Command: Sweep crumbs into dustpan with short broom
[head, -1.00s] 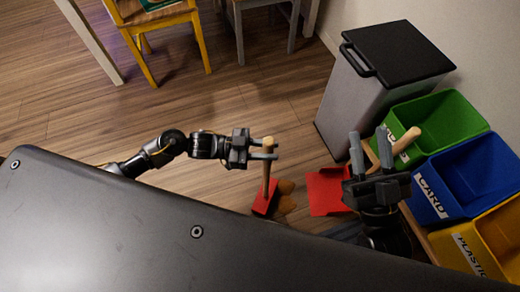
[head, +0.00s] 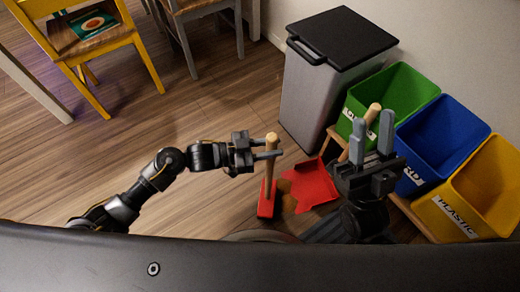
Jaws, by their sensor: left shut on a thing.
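The short broom (head: 265,201) has a wooden handle and a red head. It stands roughly upright with its head low by the floor. My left gripper (head: 270,148) is shut on the upper part of its handle. The red dustpan (head: 316,189) lies on the floor to the right of the broom. Brown crumbs (head: 287,187) lie between broom head and dustpan, close to the pan's edge. My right gripper (head: 372,133) points up with its fingers apart. A wooden handle (head: 373,111), apparently the dustpan's, shows between these fingers; I cannot tell if they touch it. My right gripper hides its lower part.
A grey bin with a black lid (head: 325,90) stands behind the dustpan. Green (head: 410,85), blue (head: 465,125) and yellow (head: 440,215) sorting boxes stand on the right. A yellow chair (head: 85,45) and a grey chair (head: 185,45) are at the back left. The left floor is clear.

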